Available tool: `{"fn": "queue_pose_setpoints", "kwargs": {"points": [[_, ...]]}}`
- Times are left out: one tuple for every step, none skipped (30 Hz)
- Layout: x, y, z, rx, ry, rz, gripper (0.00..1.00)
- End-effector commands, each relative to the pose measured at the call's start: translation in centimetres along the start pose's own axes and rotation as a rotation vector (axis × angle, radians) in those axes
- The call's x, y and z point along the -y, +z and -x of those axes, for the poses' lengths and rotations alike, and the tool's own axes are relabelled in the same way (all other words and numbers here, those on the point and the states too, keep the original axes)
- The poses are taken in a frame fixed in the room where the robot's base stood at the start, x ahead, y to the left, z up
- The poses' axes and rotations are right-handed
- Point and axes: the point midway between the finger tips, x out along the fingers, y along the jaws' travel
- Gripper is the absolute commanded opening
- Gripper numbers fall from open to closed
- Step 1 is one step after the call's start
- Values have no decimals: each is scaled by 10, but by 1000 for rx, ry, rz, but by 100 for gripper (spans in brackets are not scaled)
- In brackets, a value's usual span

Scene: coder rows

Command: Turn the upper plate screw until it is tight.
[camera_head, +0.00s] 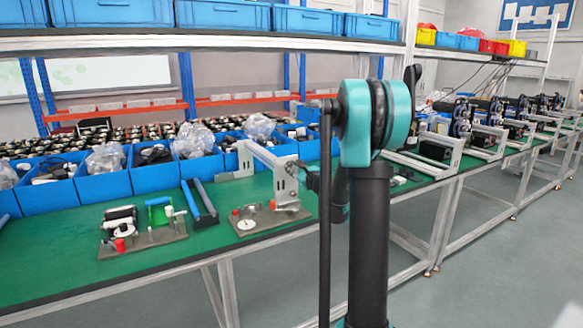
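A grey metal bracket (252,160) stands on the green bench, left of my arm. Its upright end plate (286,182) faces me and has small dark marks or holes. The upper plate screw is too small to make out for sure. A small dark part, seemingly the end of my gripper (311,178), shows just right of the plate's upper part. It is very close to the plate, but I cannot tell whether it touches. My arm hides most of the gripper, so its fingers are not clear.
A base with a white disc and red knob (246,225) lies below the bracket. Another small fixture (140,232) and two dark blue bars (199,203) are to the left. Blue bins (103,186) line the back. A shelf (200,41) runs above. The front bench strip is mostly clear.

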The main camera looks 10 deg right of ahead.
Motion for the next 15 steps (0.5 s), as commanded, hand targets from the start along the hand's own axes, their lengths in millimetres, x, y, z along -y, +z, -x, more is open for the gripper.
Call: {"fn": "queue_pose_setpoints", "kwargs": {"points": [[0,0,0,0,0,0,33],[0,0,0,0,0,0,33],[0,0,0,0,0,0,33],[0,0,0,0,0,0,33],[0,0,0,0,0,0,33],[0,0,0,0,0,0,33],[0,0,0,0,0,0,33],[0,0,0,0,0,0,33],[0,0,0,0,0,0,33],[0,0,1,0,0,0,33],[0,0,1,0,0,0,33],[0,0,3,0,0,-1,33],[0,0,4,0,0,0,33],[0,0,6,0,0,0,33],[0,0,8,0,0,0,33]]}}
